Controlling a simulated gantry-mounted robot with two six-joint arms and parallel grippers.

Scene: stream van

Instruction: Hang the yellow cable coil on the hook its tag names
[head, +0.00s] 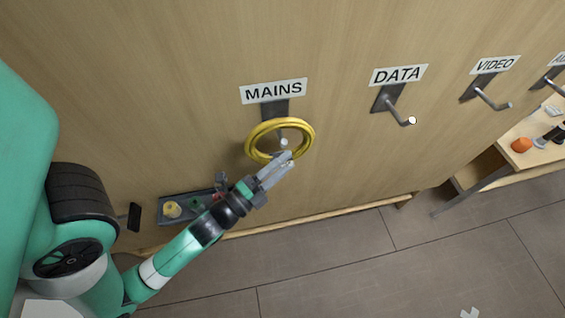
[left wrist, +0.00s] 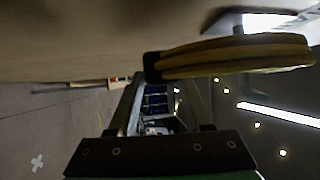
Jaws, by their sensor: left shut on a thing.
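The yellow cable coil (head: 251,146) is a ring in front of the wall panel, just below the MAINS label (head: 273,91). The MAINS hook (head: 274,109) has its pale tip showing through the ring's opening; I cannot tell whether the coil rests on it. My left gripper (head: 281,166) is shut at the coil's lower rim. In the left wrist view the coil (left wrist: 235,58) appears edge-on, with a black piece (left wrist: 152,66) at its left end near my fingers. No readable tag shows on the coil. My right gripper is not in view.
The DATA hook (head: 393,98) and the VIDEO hook (head: 482,90) are to the right, both bare. A grey tray (head: 175,199) with small items is at lower left. A wooden table (head: 531,155) with an orange object (head: 521,145) stands at right. The floor is mostly clear.

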